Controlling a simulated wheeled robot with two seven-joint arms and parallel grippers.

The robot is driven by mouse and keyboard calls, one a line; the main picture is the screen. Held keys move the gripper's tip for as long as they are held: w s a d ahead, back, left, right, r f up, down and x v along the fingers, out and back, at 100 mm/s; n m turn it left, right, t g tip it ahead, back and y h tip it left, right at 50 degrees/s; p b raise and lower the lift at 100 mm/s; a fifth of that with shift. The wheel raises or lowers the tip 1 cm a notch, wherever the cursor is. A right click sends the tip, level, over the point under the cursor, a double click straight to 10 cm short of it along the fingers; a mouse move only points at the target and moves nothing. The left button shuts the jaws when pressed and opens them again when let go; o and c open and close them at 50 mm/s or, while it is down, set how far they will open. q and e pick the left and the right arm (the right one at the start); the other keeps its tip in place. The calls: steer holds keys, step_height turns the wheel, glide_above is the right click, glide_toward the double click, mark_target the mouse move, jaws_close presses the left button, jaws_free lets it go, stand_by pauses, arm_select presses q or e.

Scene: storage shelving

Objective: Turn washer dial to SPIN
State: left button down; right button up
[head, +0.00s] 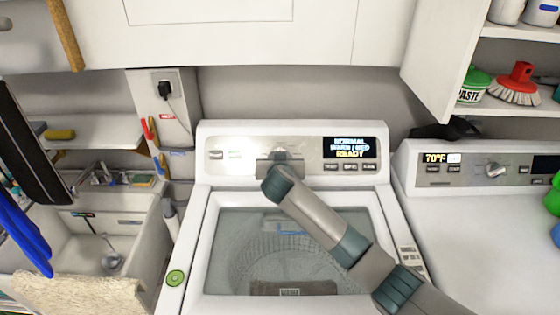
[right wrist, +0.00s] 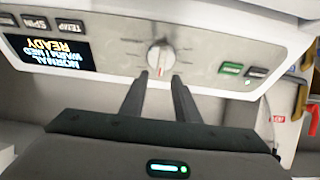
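The washer (head: 375,210) stands in the middle of the head view, with its control panel along the back. Its display (head: 351,148) reads NORMAL and READY. In the right wrist view, which is upside down, the round silver dial (right wrist: 160,57) sits on the panel with a line down its knob. My right gripper (right wrist: 160,76) is open, its two fingers pointing at the dial, one toward each side, tips just short of or beside the knob; contact cannot be told. In the head view the right gripper (head: 279,156) hides the dial. My left gripper is not in view.
A second machine with its own dial (head: 495,170) stands at the right. A sink (head: 105,245) is at the left. White cabinets (head: 250,30) hang above the washer panel. The washer's glass lid (head: 290,240) lies below my right arm.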

steer(key=b+x, duration=0.2)
steer(key=x, duration=0.2)
steer(key=shift+s+f+b, duration=0.1)
steer(key=shift+f+b, duration=0.05)
steer(key=shift+b, duration=0.2)
steer(key=shift+w, duration=0.4)
jaws_close()
